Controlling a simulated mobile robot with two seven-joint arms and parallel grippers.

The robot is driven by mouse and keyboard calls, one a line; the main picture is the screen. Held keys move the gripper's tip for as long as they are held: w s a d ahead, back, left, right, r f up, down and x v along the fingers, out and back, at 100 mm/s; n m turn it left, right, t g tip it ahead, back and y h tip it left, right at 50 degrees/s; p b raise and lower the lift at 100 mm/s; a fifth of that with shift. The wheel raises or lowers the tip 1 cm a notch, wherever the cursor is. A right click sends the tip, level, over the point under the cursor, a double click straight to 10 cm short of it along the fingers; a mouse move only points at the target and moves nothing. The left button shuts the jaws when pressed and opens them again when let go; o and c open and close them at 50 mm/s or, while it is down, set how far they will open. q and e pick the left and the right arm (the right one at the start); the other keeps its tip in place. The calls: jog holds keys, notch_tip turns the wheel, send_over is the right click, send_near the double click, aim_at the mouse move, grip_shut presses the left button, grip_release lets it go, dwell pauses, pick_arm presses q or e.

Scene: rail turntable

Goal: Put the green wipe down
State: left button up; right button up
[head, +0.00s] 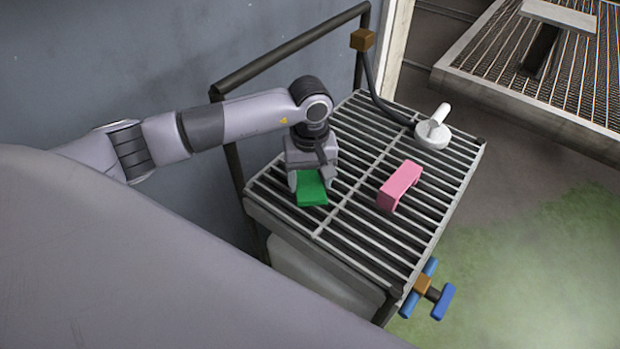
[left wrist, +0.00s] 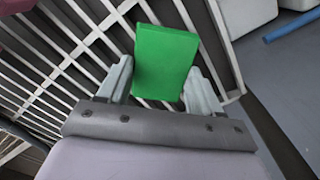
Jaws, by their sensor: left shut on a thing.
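The green wipe (head: 311,188) is a small flat green block at the left part of the slatted rack. My left gripper (head: 310,183) comes down over it from above and is shut on it. In the left wrist view the green wipe (left wrist: 164,62) sits between the two pale fingers (left wrist: 160,85), with the slats behind it. I cannot tell whether the wipe touches the slats. My right gripper is not in view.
A pink block (head: 399,185) lies on the slatted rack (head: 365,235), right of the wipe. A white round tool with a handle (head: 433,131) stands at the back right. A blue-handled valve (head: 428,290) sticks out at the front right. A dark rail (head: 290,48) runs behind.

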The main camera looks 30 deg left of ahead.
pick_arm(q)
jog(key=shift+f, duration=0.35)
jog(key=shift+f+b, duration=0.25)
jog(key=shift+b, duration=0.05)
jog(key=o, duration=0.9)
jog(key=shift+r, duration=0.1)
jog(key=shift+o, duration=0.2)
jog(key=shift+r, duration=0.1)
